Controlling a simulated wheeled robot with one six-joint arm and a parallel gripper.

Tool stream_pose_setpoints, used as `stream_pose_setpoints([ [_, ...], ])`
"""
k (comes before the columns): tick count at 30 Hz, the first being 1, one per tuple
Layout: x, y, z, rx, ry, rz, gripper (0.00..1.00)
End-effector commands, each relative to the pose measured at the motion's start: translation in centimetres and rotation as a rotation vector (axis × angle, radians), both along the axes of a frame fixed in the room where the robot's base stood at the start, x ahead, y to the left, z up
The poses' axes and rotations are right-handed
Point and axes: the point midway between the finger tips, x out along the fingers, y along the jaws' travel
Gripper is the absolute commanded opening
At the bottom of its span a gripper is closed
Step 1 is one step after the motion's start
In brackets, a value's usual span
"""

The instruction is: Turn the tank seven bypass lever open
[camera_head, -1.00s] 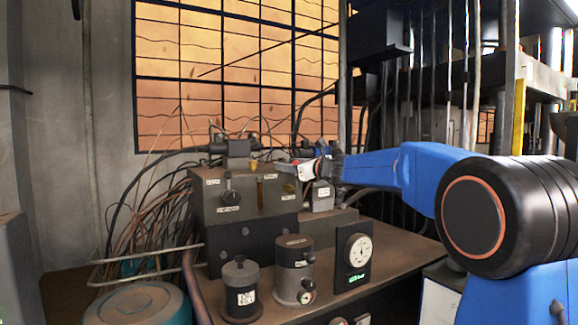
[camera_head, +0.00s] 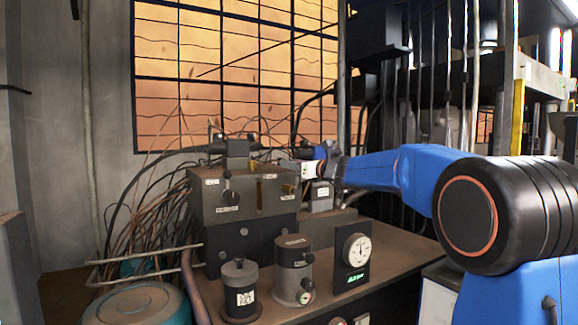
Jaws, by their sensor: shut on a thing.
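A grey control box (camera_head: 241,192) stands on the bench, with small white labels too small to read. I cannot tell which is the tank seven bypass lever. My gripper (camera_head: 286,164) reaches in from the right at the box's top right edge. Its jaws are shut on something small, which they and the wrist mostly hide.
Two dark cylinders, a left one (camera_head: 239,289) and a right one (camera_head: 293,270), stand in front of the box, beside a round dial gauge (camera_head: 354,257). Bent metal rails (camera_head: 145,258) and loose cables (camera_head: 150,225) lie at left. A teal drum (camera_head: 140,303) is at front left.

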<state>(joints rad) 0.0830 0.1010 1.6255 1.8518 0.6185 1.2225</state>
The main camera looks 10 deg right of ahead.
Motion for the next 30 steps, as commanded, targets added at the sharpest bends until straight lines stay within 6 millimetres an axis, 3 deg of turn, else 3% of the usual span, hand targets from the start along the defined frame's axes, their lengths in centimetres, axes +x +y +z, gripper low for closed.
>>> stream_pose_setpoints([
  [15, 0.9, -2.7, -0.7, 0.293, 0.095, 0.000, 0.00],
  [30, 1.0, -3.1, -0.9, 0.345, 0.113, -0.001, 0.00],
])
